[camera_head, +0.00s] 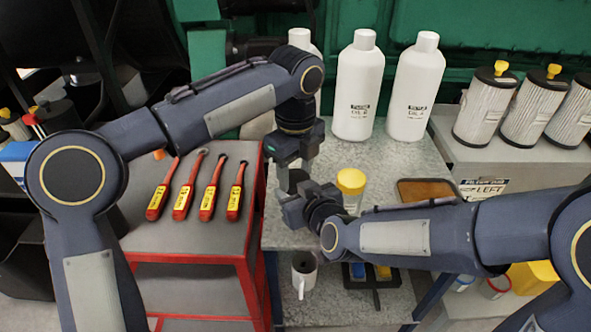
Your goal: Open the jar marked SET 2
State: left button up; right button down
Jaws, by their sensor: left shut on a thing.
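My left gripper (297,164) points down over the metal bench and is shut on a dark-topped jar (296,180), which is mostly hidden by my two grippers. No marking on this jar is readable. A clear jar with a yellow lid (351,181) stands just to the right, partly behind my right arm; I see no SET 2 marking on it. My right gripper (290,207) lies low, pointing left, at the front of the dark-topped jar. Its fingertips are too small and dark to show whether they are open or touch the jar.
White bottles (357,90) stand at the back of the bench. A red-framed cart (140,240) with several red-and-yellow tools (209,195) is at left. A brown tray (426,190) lies to the right. Filters (486,105) stand far right. A mug (304,270) sits below.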

pick_arm(q)
jog(key=n, duration=0.3)
jog(key=o, duration=1.1)
jog(key=shift+c, duration=0.2)
notch_tip(320, 180, up, 4)
jog(key=shift+r, duration=0.2)
notch_tip(320, 180, up, 3)
jog(key=m, duration=0.2)
jog(key=shift+r+m, duration=0.1)
jog(key=shift+m, duration=0.3)
notch_tip(320, 180, down, 8)
jog(key=shift+r, duration=0.2)
